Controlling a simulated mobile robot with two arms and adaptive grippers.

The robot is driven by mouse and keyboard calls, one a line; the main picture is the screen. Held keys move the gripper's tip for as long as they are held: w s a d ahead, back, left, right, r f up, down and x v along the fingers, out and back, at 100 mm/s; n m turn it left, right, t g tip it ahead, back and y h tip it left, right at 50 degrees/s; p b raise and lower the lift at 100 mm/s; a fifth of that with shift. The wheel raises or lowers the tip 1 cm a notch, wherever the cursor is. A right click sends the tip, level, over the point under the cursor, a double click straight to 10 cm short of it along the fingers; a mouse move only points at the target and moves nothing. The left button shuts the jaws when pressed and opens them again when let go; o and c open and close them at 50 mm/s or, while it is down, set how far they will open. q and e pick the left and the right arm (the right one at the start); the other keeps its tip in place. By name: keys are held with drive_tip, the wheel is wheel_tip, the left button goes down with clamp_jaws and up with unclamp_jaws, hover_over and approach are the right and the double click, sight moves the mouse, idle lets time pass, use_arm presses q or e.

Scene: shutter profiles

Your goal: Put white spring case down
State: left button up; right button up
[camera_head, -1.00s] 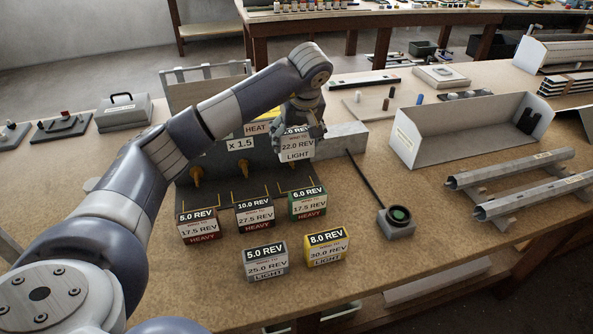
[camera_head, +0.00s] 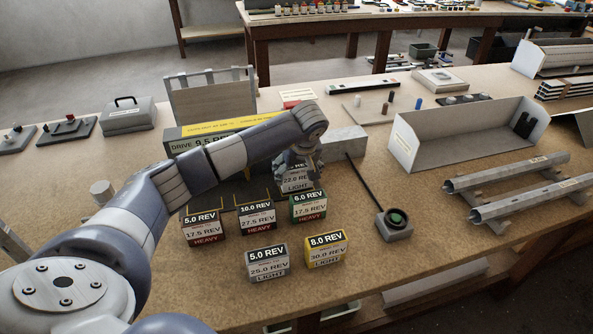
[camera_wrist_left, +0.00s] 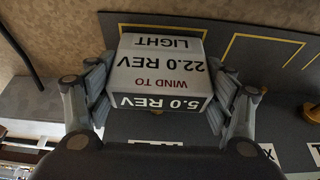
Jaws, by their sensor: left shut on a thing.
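The white spring case (camera_head: 298,181), its label reading 22.0 REV and LIGHT, is between the fingers of my left gripper (camera_head: 298,163). In the left wrist view the case (camera_wrist_left: 160,75) shows upside down, with a finger against each side of it. It is just behind the green case (camera_head: 307,206), low over the dark base plate (camera_wrist_left: 285,95). I cannot tell whether its underside touches the plate. The arm hides part of the fixture. My right gripper is not in view.
A red-brown case (camera_head: 203,228), a dark case (camera_head: 256,217), a grey case (camera_head: 267,263) and a yellow case (camera_head: 326,250) stand near the green one. A grey block with a dark round top (camera_head: 395,223) and slatted metal profiles (camera_head: 510,200) are at right. Yellow-outlined bay (camera_wrist_left: 262,50) is empty.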

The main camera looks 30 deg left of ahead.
use_arm(q)
drive_tip(key=shift+f, duration=0.1)
drive_tip(key=o, duration=1)
drive_tip(key=shift+o, duration=1.1)
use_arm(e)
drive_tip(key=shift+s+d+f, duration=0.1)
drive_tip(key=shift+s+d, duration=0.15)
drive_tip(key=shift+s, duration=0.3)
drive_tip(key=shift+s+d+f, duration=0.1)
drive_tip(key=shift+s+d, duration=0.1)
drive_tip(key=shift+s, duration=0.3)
